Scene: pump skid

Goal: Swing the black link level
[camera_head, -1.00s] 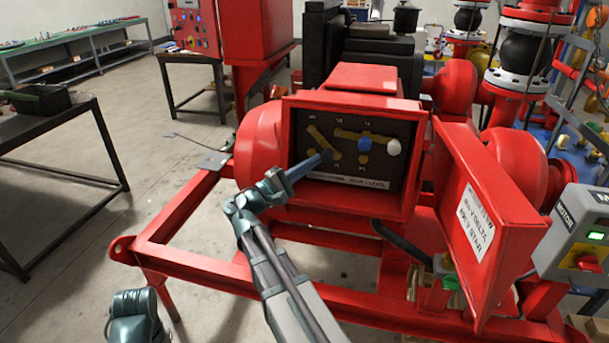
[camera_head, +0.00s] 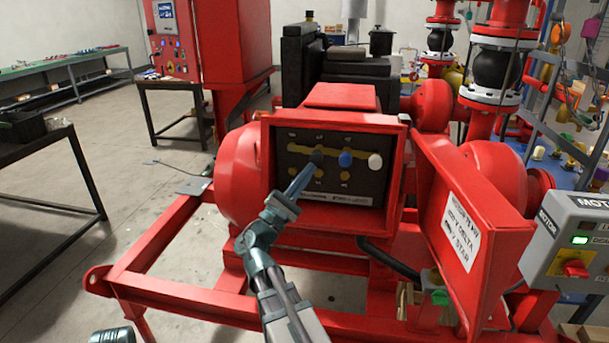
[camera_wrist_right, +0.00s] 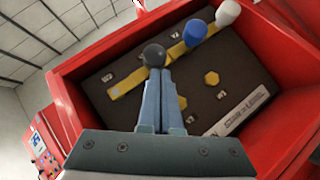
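The open red terminal box (camera_head: 335,117) holds a dark panel with brass links. The black link's dark round knob (camera_head: 317,157) is at the panel's upper middle; it also shows in the right wrist view (camera_wrist_right: 154,54). Its brass bar (camera_wrist_right: 127,87) runs left from the knob and looks about level in the head view, in line with the bar of the blue knob (camera_head: 345,159). My right gripper (camera_head: 306,174) reaches into the box from below. Its two fingers (camera_wrist_right: 163,82) lie together, tips against or just below the black knob, nothing visible between them.
A white knob (camera_head: 375,161) sits right of the blue one. Brass terminals (camera_wrist_right: 211,78) stick out below. The red box walls surround my fingers. The open labelled door (camera_head: 465,215) stands to the right, near a grey motor switch box (camera_head: 570,240).

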